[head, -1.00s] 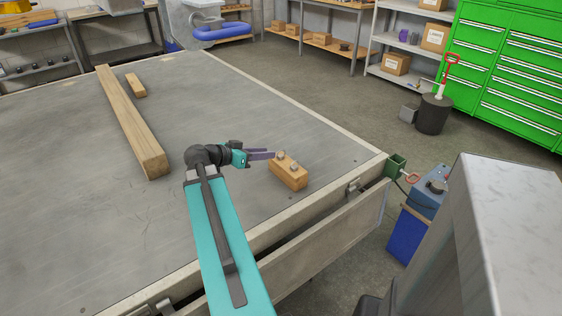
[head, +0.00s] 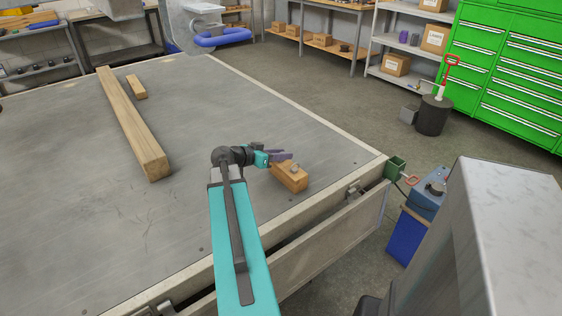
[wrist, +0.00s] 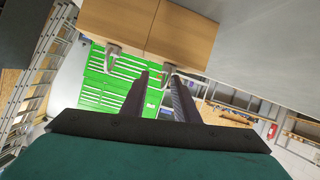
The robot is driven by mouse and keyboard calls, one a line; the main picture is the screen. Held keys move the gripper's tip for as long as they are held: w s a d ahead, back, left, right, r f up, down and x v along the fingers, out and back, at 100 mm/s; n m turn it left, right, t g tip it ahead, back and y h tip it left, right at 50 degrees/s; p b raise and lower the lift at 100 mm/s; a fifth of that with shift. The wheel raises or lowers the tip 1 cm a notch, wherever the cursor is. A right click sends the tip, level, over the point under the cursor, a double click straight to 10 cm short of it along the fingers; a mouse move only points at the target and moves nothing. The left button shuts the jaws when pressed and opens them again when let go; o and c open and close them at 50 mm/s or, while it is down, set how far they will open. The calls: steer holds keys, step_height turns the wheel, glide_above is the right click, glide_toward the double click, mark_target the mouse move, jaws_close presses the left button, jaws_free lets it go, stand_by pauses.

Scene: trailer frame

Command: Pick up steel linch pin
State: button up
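A wooden block (head: 288,180) stands on the grey trailer deck near its right edge and carries two small grey metal pins. One pin (head: 295,168) shows in the head view; the other is hidden behind my gripper (head: 284,156). The wrist view is upside down, with the block (wrist: 150,25) at the top. There one pin (wrist: 112,54) lies left of both fingers. The other pin (wrist: 168,72) lies at the gap between the fingertips, close to the right finger. My gripper (wrist: 160,78) is open. Whether a finger touches this pin, I cannot tell.
A long timber (head: 130,120) and a short wood piece (head: 136,86) lie on the deck to the left. The raised deck rim (head: 330,195) runs close in front of the block. A green post pocket (head: 396,167) is at the corner. The deck middle is clear.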

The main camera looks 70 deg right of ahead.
steer(key=shift+d, duration=0.15)
steer(key=p+x, duration=0.1)
steer(key=x, duration=0.3)
steer(key=shift+w+d, duration=0.15)
steer(key=shift+d, duration=0.05)
steer(key=shift+s+d+f, duration=0.2)
steer(key=shift+s+d, duration=0.05)
steer(key=shift+d, duration=0.1)
stand_by(0.4)
jaws_close()
